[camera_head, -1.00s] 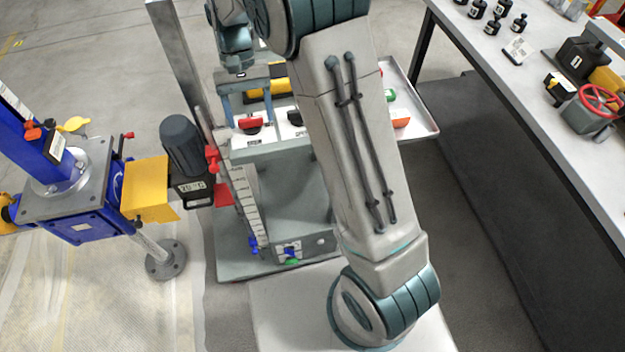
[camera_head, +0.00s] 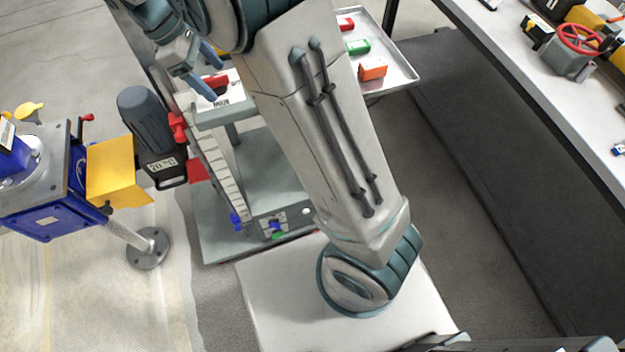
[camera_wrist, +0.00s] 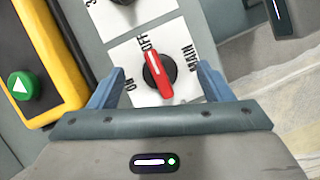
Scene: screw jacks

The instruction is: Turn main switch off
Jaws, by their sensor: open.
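The main switch (camera_wrist: 157,75) has a red handle with a white line on a black round base. Its white plate (camera_wrist: 125,62) reads ON, OFF and MAIN. The white line is at the handle's end near the word OFF. In the head view the switch (camera_head: 217,82) is partly hidden by my gripper (camera_head: 209,70). In the wrist view my gripper (camera_wrist: 160,72) is open, its two blue fingers on either side of the handle with gaps between. I cannot tell how far the fingertips are above the panel.
A yellow-framed box with a green button (camera_wrist: 21,86) lies left of the switch in the wrist view. A dark grey motor (camera_head: 145,120) stands left of the panel in the head view. A tray (camera_head: 405,75) holds coloured blocks at right.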

